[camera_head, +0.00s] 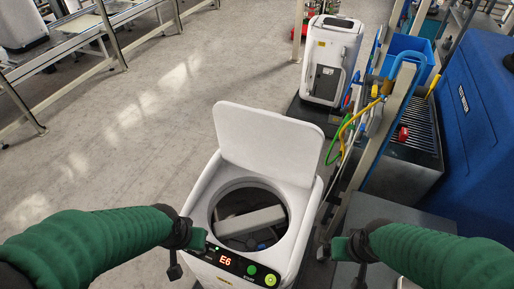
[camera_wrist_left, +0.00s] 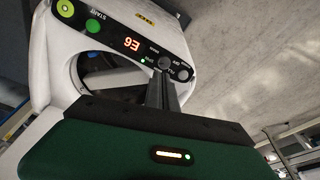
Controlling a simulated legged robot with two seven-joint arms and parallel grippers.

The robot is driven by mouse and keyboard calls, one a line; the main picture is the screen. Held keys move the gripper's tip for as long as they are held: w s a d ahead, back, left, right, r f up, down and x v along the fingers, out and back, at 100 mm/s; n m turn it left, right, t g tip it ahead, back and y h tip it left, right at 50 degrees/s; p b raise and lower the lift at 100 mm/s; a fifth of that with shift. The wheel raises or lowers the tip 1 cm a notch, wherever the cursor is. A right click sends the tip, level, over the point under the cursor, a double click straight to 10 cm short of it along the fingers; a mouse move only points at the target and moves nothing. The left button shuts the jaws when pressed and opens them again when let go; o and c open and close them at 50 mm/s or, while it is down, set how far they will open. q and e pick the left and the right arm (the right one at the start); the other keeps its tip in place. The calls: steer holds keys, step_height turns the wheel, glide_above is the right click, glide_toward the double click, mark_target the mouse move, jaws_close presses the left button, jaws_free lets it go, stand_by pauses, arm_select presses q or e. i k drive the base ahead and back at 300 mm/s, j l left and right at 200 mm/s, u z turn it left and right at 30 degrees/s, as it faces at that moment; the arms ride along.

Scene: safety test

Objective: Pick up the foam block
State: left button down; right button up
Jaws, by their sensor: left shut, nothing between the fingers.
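A white top-loading machine (camera_head: 305,215) stands in front of me with its lid (camera_head: 268,140) raised. A pale grey block (camera_head: 250,220), which looks like the foam block, lies tilted inside its round opening among dark parts. My left gripper (camera_head: 208,245) is shut and empty at the left end of the machine's control panel, outside the opening. In the left wrist view its closed fingers (camera_wrist_left: 162,92) point at the panel near a knob; I cannot tell if they touch. My right gripper (camera_head: 330,250) is right of the machine, its fingers too small to read.
The panel display (camera_head: 225,261) reads E6, beside green and yellow-green buttons. A rack with hoses (camera_head: 360,125) and a blue machine (camera_head: 475,120) stand at the right. Another white machine (camera_head: 330,60) is behind. The floor (camera_head: 130,120) at the left is clear.

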mark_target(229, 229)
steer(key=k+j+z, duration=0.15)
steer(key=j+z, duration=0.15)
steer(key=k+j+z, duration=0.3)
steer(key=j, duration=0.2)
steer(key=k+j+z, duration=0.15)
steer(key=j+z, duration=0.4)
steer(key=i, duration=0.25)
